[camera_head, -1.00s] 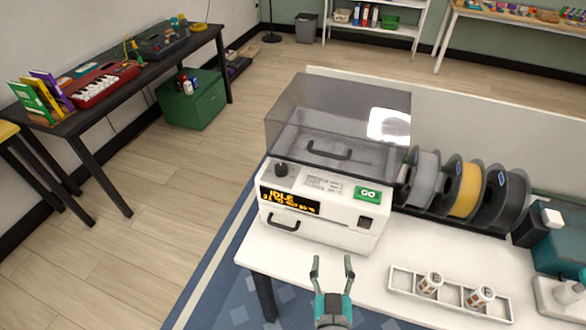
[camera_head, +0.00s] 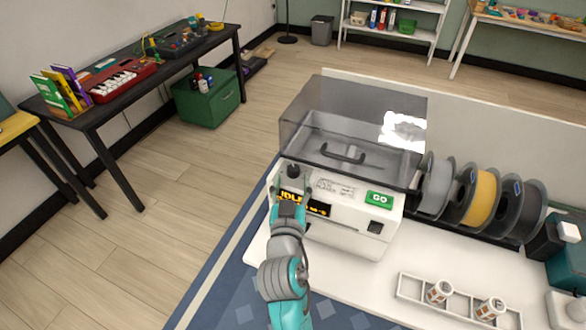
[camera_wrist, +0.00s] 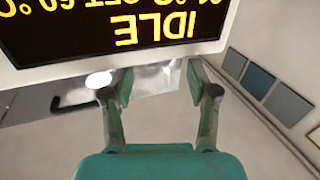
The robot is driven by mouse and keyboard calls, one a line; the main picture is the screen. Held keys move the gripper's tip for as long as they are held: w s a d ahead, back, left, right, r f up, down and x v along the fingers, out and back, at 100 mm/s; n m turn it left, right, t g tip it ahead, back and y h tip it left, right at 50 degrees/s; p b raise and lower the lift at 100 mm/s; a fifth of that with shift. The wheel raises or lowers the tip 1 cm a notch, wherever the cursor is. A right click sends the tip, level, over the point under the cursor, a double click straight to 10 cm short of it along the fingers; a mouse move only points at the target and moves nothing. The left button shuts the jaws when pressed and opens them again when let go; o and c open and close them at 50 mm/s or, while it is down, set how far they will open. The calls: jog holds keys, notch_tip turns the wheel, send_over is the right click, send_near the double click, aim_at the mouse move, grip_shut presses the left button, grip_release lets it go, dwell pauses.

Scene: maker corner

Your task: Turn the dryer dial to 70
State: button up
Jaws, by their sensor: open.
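The dryer (camera_head: 345,222) is a white box with a smoky clear lid, standing on the white table. Its dark round dial (camera_head: 293,171) is at the left end of the top panel. The display shows IDLE in orange and is partly covered by my arm; the wrist view shows this display (camera_wrist: 60,30) upside down. A green GO button (camera_head: 379,198) is to the right. My gripper (camera_head: 291,184) is just in front of the dial, with a finger toward each side. In the wrist view, my gripper (camera_wrist: 161,85) is open with nothing between its fingers, and I cannot make out the dial.
Filament spools (camera_head: 480,197) stand to the right of the dryer. A white tray (camera_head: 460,307) with two small labelled jars lies at the front right. The lid (camera_head: 355,115) rises behind the dial. Floor is free to the left.

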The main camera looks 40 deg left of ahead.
aim_at(288, 172)
jog(key=shift+x, duration=2.4)
grip_shut()
jog(key=shift+m+t+h, duration=0.3)
jog(key=shift+h, duration=0.1)
jog(key=m+t+h, duration=0.1)
jog(key=h, duration=0.1)
jog(key=m+h, duration=0.2)
jog(key=h, duration=0.1)
jog(key=shift+a+m+t, duration=0.1)
jog(key=shift+m+t, duration=0.2)
jog(key=shift+t, duration=0.1)
jog(key=m+h, duration=0.2)
jog(key=h, duration=0.2)
jog(key=m+h, duration=0.3)
jog(key=h, duration=0.1)
jog(key=shift+h, duration=0.4)
jog(key=shift+m+h, duration=0.3)
jog(key=shift+m, duration=0.1)
